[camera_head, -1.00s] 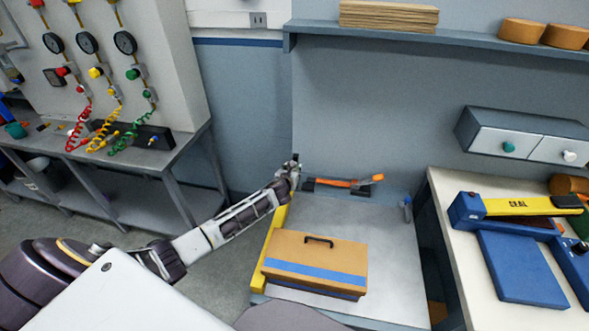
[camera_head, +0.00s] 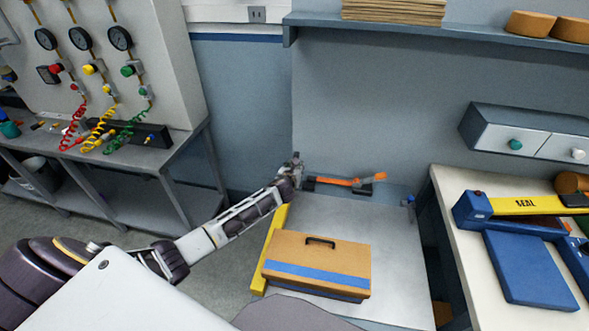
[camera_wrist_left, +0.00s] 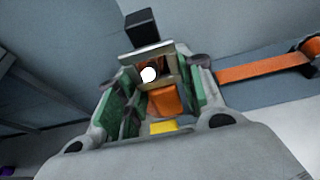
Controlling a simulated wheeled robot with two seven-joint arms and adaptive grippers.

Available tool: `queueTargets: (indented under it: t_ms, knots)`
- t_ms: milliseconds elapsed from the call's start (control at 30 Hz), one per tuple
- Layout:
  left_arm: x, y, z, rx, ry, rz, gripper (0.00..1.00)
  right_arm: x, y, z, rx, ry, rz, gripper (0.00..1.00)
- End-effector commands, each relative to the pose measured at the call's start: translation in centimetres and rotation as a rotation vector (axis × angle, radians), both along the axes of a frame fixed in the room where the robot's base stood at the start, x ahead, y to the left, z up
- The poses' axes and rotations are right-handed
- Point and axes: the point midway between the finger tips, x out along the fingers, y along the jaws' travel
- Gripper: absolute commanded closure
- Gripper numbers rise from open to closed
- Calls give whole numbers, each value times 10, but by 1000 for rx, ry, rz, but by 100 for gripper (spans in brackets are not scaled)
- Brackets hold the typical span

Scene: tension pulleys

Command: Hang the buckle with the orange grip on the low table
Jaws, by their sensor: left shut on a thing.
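The low table (camera_head: 392,240) has a grey top. My left gripper (camera_head: 296,166) is at its far left corner, by the wall. In the left wrist view the gripper's green-padded fingers (camera_wrist_left: 158,98) are shut on a metal buckle (camera_wrist_left: 153,68) with an orange grip (camera_wrist_left: 165,101). An orange strap (camera_head: 336,181) runs right from near the gripper to an orange-ended piece (camera_head: 379,177) at the table's back; the strap also shows in the wrist view (camera_wrist_left: 264,69). Whether the held buckle touches the table is hidden. My right gripper is not in view.
A tan toolbox (camera_head: 318,259) with a blue stripe stands on the low table's front left, beside a yellow bar (camera_head: 269,252). A workbench with a blue and yellow sealer (camera_head: 520,204) stands to the right. The table's right half is clear.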

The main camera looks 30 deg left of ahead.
Motion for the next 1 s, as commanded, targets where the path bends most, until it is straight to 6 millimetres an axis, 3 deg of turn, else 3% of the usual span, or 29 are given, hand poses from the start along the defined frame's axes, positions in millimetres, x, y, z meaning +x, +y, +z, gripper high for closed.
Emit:
queueTargets:
  t_ms: [233,267,400,1000]
  knots:
    - [0,0,-4,0,0,0,86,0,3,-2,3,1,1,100]
    - [0,0,-4,0,0,-1,60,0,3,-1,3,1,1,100]
    - [0,0,-4,0,0,0,42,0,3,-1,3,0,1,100]
    - [0,0,-5,0,0,1,41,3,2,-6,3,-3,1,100]
